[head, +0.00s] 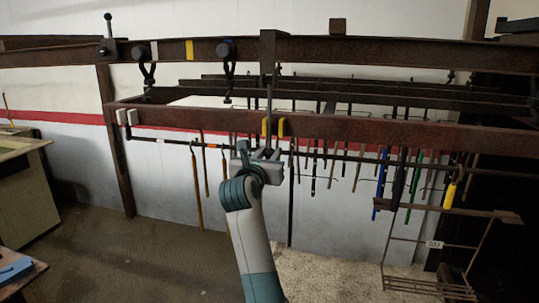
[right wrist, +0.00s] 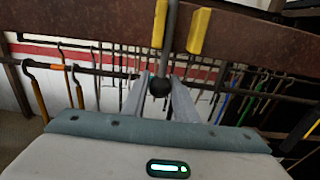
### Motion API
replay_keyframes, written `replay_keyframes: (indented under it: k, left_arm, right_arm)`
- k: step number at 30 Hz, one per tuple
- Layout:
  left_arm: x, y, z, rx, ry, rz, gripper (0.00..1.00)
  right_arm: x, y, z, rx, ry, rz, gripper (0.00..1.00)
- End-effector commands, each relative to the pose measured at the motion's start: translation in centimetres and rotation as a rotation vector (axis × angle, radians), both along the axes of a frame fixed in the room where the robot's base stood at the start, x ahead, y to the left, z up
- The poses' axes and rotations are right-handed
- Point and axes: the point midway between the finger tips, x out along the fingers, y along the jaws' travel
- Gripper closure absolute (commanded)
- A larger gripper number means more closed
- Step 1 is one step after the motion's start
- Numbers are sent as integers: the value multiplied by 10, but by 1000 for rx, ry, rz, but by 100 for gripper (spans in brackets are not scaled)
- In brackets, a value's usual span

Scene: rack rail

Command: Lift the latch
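A thin upright grey rod (head: 269,104), which looks like the latch handle, hangs in front of the rusty beam between two yellow marks. In the right wrist view the rod (right wrist: 171,40) comes down between the same marks, and a dark round knob (right wrist: 159,86) shows near its lower part. My right gripper (head: 265,152) is just below the beam at the rod's lower end; it also shows in the right wrist view (right wrist: 161,80). Its two fingers stand apart on either side of the rod and knob. Whether they touch it, I cannot tell. My left gripper is out of view.
The rusty lower beam (head: 370,128) runs across above my right gripper. Behind it, a thin rail (head: 345,157) carries several hanging hooked tools. The upper rail (head: 390,53) holds two dark hooked trolleys at the left. A wire rack (head: 430,285) stands at the lower right.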

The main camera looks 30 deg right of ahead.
Motion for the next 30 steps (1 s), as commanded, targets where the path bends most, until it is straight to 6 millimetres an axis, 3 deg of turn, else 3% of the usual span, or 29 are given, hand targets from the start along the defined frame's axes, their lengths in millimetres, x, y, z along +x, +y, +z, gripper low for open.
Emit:
replay_keyframes:
  k: [13, 30]
  left_arm:
    - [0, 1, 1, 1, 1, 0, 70]
    - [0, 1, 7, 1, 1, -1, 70]
  right_arm:
    - [-2, 3, 0, 0, 0, 1, 86]
    - [-28, 33, 5, -1, -1, 0, 86]
